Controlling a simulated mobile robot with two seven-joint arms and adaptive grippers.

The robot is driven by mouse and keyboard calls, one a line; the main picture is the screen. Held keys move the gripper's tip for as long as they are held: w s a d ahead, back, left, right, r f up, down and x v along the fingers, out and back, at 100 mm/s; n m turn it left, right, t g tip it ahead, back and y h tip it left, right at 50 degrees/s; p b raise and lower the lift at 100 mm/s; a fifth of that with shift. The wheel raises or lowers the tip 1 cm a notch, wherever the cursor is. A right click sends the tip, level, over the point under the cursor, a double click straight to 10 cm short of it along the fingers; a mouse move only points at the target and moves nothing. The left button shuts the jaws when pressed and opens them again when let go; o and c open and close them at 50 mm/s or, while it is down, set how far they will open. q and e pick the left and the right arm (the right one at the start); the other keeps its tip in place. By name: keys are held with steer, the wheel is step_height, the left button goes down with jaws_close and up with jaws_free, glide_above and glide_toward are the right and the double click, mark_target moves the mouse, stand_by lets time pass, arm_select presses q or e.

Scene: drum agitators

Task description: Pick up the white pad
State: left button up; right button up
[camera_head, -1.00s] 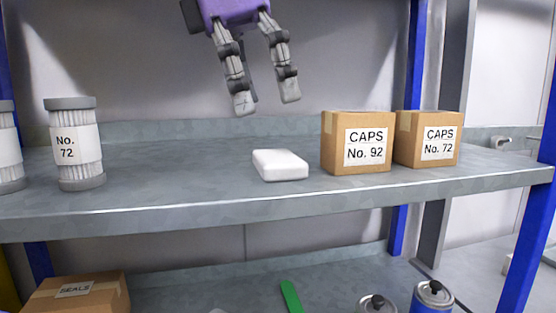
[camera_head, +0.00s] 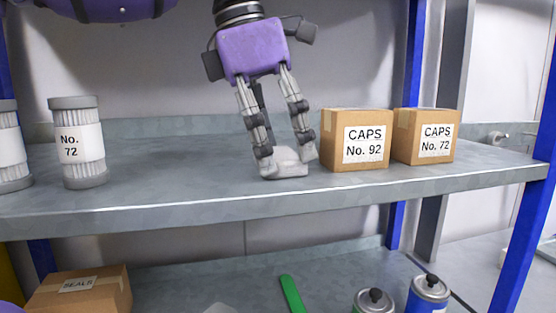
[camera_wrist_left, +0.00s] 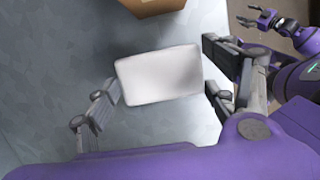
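The white pad (camera_head: 286,170) lies flat on the grey upper shelf, left of the cardboard boxes. My left gripper (camera_head: 285,162) is lowered over it, with its fingers open and reaching down around the pad. In the left wrist view, the pad (camera_wrist_left: 160,75) lies between the two fingers of the left gripper (camera_wrist_left: 167,96). The left-hand finger is close to the pad's edge, and a small gap shows on the right-hand side. My right gripper (camera_wrist_left: 260,18) shows small at the upper right of the left wrist view, its fingers apart and empty.
A box marked CAPS No. 92 (camera_head: 345,157) stands just right of the left gripper, with a CAPS No. 72 box (camera_head: 436,152) beyond it. A No. 72 canister (camera_head: 78,169) stands at the left. The shelf between the canister and pad is clear.

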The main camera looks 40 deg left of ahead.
mark_target(287, 154)
arm_select(q)
steer(key=shift+c, duration=0.8)
steer(key=shift+r, duration=0.1)
steer(key=shift+w+r, duration=0.1)
steer(key=shift+r, duration=0.35)
steer(key=shift+s+d+r+b, duration=0.2)
steer(key=shift+r+b, duration=0.05)
steer(key=shift+r, duration=0.35)
steer(key=shift+s+d+r+b, duration=0.15)
steer(key=shift+d+r+b, duration=0.1)
steer(key=shift+r, duration=0.35)
steer(key=s+d+b, duration=0.2)
steer(key=s+d, duration=0.9)
steer(key=d, duration=0.1)
steer(key=shift+d, duration=0.4)
steer(key=shift+s, duration=0.1)
